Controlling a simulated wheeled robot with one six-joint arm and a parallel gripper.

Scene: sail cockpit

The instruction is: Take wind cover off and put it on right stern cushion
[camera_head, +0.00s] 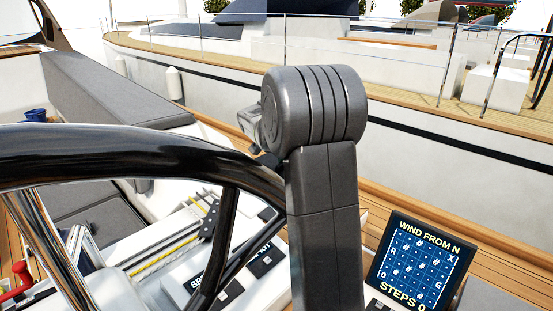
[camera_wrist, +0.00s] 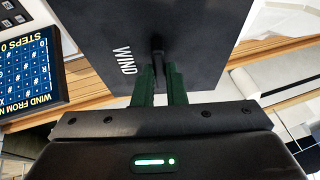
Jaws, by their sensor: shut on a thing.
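The wind cover (camera_wrist: 165,25) is a flat dark grey panel marked "WIND" in the wrist view. My gripper (camera_wrist: 160,80) is shut on the small dark knob in its middle. The cover appears beside the lit wind display (camera_wrist: 28,70), which is uncovered and also shows in the head view (camera_head: 413,262). In the head view my arm hides the gripper, and the cover is not seen. A long grey cushion (camera_head: 115,85) lies at upper left, with another grey cushion (camera_head: 100,225) lower down. I cannot tell which, if either, is the right stern cushion.
A black steering wheel (camera_head: 120,150) crosses the front left. Ropes (camera_head: 170,250) and labelled black clutches (camera_head: 265,262) lie behind it. A red handle (camera_head: 18,280) is at lower left and a blue cup (camera_head: 37,115) at far left. A neighbouring boat (camera_head: 440,155) lies beyond.

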